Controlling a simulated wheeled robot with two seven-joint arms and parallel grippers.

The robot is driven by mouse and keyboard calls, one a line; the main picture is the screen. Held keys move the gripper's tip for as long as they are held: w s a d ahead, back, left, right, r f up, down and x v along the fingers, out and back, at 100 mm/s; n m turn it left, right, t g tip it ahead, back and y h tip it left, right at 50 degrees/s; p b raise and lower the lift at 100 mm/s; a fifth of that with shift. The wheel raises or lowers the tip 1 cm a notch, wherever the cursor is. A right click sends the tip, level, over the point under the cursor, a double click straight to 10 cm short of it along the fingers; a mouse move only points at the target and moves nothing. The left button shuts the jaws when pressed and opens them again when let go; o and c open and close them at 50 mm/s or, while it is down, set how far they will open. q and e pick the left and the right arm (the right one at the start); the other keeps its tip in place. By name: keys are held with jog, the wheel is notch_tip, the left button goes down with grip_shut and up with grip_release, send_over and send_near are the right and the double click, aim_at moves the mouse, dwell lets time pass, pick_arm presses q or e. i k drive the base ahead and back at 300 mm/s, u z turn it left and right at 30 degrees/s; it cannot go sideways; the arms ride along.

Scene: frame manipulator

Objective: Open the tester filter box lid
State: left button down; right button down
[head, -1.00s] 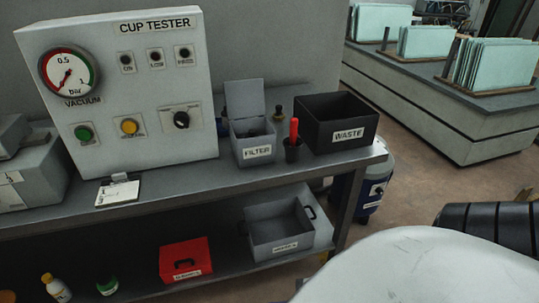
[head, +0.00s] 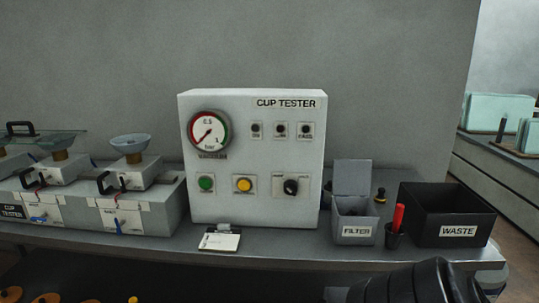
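The grey filter box (head: 355,232), labelled FILTER, stands on the bench right of the cup tester. Its lid (head: 352,178) stands upright at the back, so the box is open at the top. Dark contents show inside, too small to make out. Neither of my grippers shows in the head view. A black ribbed part of my arm covers the lower right, in front of the bench edge.
The cup tester panel (head: 253,160) stands left of the filter box. A red-handled tool in a black cup (head: 395,236) and the black WASTE bin (head: 445,215) stand to its right. A notepad (head: 219,240) lies in front of the tester. Testing devices (head: 128,205) fill the left.

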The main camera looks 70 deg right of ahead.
aim_at(350, 177)
jog(key=u, duration=0.45)
jog(key=k, duration=1.15)
jog(key=z, duration=1.9)
jog(key=i, duration=0.5)
